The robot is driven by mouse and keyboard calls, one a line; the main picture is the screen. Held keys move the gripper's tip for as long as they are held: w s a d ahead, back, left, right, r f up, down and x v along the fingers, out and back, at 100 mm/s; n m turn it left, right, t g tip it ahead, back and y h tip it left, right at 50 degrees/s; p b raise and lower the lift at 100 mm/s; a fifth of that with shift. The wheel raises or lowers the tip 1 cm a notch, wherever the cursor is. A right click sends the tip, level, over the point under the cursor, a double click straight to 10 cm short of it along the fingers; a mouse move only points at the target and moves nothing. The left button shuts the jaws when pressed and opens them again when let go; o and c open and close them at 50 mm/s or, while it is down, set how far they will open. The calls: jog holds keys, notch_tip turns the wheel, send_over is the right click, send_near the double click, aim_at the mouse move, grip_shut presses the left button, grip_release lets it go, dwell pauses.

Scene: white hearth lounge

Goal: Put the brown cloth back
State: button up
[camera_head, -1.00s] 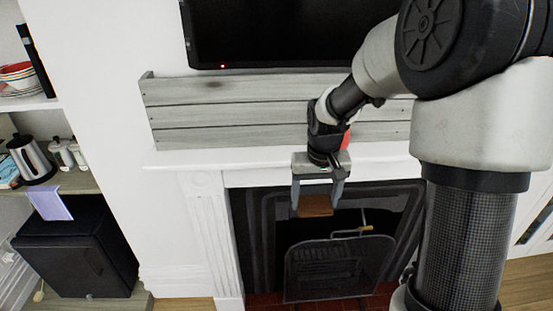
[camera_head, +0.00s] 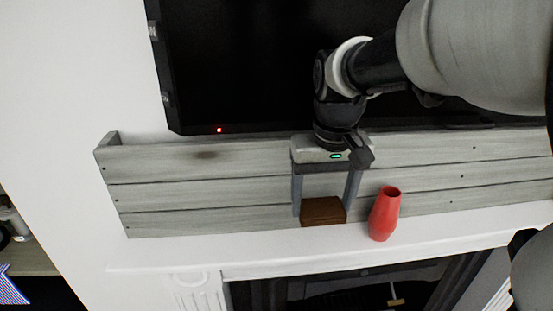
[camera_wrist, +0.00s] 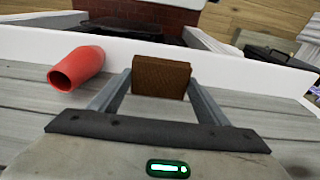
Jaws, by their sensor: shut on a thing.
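My gripper (camera_head: 323,212) is shut on the brown cloth (camera_head: 323,210), a small folded brown block. In the head view it holds the cloth in front of the grey plank board, over or just above the white mantel; whether it touches the mantel cannot be told. In the wrist view the cloth (camera_wrist: 160,77) sits between the two finger ends, its textured brown face towards the camera.
A red vase (camera_head: 384,214) stands on the white mantel (camera_head: 190,250) just right of my gripper; it also shows in the wrist view (camera_wrist: 76,69). The grey plank board (camera_head: 200,190) backs the mantel, under a dark television (camera_head: 240,70). The mantel's left part is clear.

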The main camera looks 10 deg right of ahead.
send_over(316, 247)
jog(key=f, duration=0.5)
jog(key=shift+s+f, duration=0.2)
jog(key=shift+s, duration=0.2)
jog(key=shift+f, duration=2.15)
jog(key=shift+w+f+b, duration=0.1)
jog(key=shift+f+b, duration=0.1)
jog(key=shift+b, duration=0.2)
jog(key=o, duration=1.2)
jog(key=shift+c, duration=0.2)
